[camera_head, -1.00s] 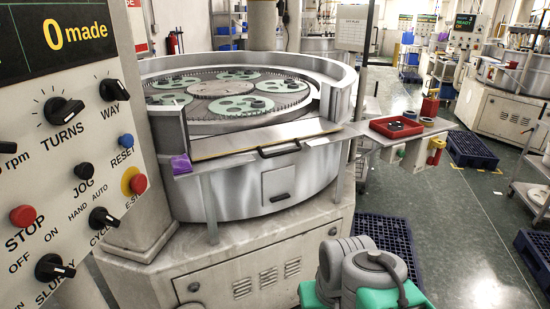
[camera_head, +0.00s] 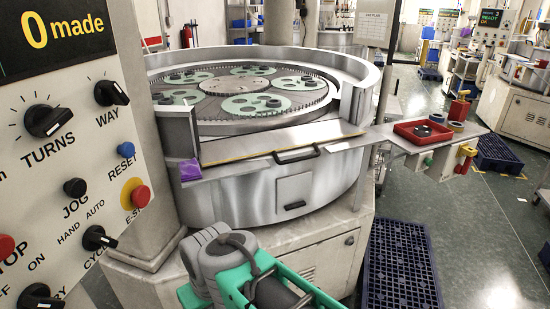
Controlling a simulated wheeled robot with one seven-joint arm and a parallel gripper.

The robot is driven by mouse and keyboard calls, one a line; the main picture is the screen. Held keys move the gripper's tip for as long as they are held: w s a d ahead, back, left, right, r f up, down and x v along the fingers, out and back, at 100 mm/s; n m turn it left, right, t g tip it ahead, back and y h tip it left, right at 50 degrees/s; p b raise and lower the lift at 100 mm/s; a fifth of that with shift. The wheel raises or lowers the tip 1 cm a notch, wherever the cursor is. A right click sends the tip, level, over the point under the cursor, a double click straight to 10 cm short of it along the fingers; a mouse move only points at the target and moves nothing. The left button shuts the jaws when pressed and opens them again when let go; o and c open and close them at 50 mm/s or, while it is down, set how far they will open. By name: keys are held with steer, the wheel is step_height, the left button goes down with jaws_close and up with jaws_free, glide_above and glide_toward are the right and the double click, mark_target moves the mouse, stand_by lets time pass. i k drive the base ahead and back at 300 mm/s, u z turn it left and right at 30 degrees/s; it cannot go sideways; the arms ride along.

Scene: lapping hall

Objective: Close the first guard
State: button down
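The near lapping machine has a curved metal guard wall (camera_head: 345,72) around its round plate, with a gap at the front. At that gap a flat panel (camera_head: 240,148) with a yellowish edge strip and a black bar handle (camera_head: 297,155) lies low, and the plate shows openly above it. I cannot tell how this panel is hinged. Inside, green carriers (camera_head: 250,105) lie around a central disc. My grey and green arm shows at the bottom middle, in front of the machine. My gripper's fingertips are not in view.
A control panel (camera_head: 75,187) reading "0 made" stands close on the left. A purple object (camera_head: 190,170) lies at the panel's left end. A side shelf with a red tray (camera_head: 423,132) sticks out on the right. A dark blue pallet (camera_head: 400,265) lies on the floor at right.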

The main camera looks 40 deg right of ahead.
mark_target(215, 152)
steer(key=z, duration=0.2)
steer(key=i, duration=0.9)
steer(key=z, duration=0.55)
